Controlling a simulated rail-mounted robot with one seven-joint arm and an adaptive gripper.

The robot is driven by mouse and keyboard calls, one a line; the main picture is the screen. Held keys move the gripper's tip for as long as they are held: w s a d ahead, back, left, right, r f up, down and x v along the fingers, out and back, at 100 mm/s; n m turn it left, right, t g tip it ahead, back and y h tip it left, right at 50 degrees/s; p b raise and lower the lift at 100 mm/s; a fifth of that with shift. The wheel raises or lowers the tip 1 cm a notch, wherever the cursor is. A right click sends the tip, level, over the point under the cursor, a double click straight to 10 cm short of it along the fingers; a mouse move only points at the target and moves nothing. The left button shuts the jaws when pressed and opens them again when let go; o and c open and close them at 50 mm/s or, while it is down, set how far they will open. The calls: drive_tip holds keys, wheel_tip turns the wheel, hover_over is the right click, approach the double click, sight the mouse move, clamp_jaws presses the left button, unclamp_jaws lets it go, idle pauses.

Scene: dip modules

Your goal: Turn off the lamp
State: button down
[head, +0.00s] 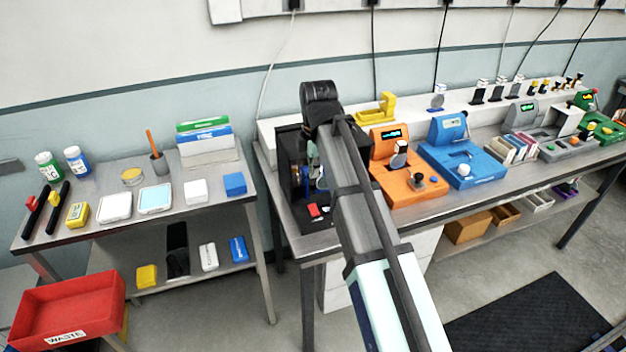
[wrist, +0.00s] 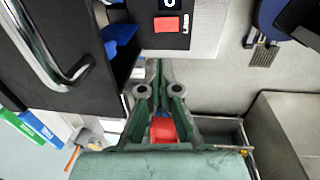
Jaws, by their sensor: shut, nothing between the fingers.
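A black instrument (head: 290,155) with an open front stands at the left end of the long bench. A red switch (head: 314,210) sits low on its front. No part is clearly recognisable as a lamp. My gripper (wrist: 158,72) is shut and empty, with its fingertips just below that panel in the picture; I cannot tell if they touch it. A red patch (wrist: 163,130) shows between the finger links. In the head view my arm hides much of the instrument.
A chrome handle (wrist: 40,45) and dark panel lie left of the fingers in the wrist view. An orange device (head: 405,185) and a blue device (head: 462,165) stand right of my arm. A side table (head: 100,235) with bottles and boxes stands left.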

sight(312, 207)
drive_tip(key=f+p, duration=0.1)
drive_tip(key=f, duration=0.3)
drive_tip(key=w+f+p, duration=0.1)
drive_tip(key=f, duration=0.3)
drive_tip(key=f+p, duration=0.1)
drive_tip(key=f, duration=0.3)
drive_tip(key=shift+w+a+f, duration=0.2)
drive_tip(key=shift+a+f, duration=0.1)
drive_tip(key=shift+f, duration=0.15)
drive_tip(key=shift+f, duration=0.1)
drive_tip(key=shift+w+f, duration=0.15)
drive_tip(key=shift+f, duration=0.15)
drive_tip(key=shift+r, duration=0.1)
drive_tip(key=shift+s, duration=0.25)
